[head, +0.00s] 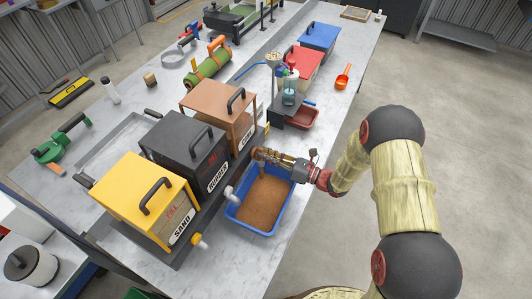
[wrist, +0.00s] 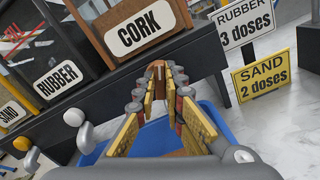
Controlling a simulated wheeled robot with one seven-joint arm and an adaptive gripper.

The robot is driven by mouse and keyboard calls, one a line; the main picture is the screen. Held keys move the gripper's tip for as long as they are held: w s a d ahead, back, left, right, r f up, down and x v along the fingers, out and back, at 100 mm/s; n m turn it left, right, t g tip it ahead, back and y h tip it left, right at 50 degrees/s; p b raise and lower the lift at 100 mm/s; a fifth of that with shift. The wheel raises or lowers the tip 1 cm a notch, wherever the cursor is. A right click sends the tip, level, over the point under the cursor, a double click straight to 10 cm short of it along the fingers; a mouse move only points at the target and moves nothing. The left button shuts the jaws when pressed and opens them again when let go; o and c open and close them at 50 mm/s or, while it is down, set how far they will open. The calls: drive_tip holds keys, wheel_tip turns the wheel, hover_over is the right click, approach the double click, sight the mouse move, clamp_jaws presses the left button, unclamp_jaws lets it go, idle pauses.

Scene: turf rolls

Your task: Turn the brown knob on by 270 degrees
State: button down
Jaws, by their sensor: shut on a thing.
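The brown knob (wrist: 157,72) is at the front of the cork dispenser (wrist: 128,25), below its CORK label, and is mostly hidden between my fingertips in the wrist view. My gripper (wrist: 158,78) is shut on it. In the head view the cork dispenser (head: 217,106) is a brown box with a black handle. There my gripper (head: 262,155) reaches its front from the right and hides the knob. How far the knob is turned cannot be told.
A blue tray (head: 232,211) with brown granules lies below my gripper. The black rubber dispenser (head: 180,139) and yellow sand dispenser (head: 140,185) stand in line, with a white knob (wrist: 74,117) and a yellow knob (wrist: 22,143). Dose signs (wrist: 262,78) stand at right.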

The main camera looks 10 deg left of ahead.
drive_tip(key=shift+m, duration=0.5)
drive_tip(key=c, duration=1.9)
unclamp_jaws()
drive_tip(key=v, duration=1.2)
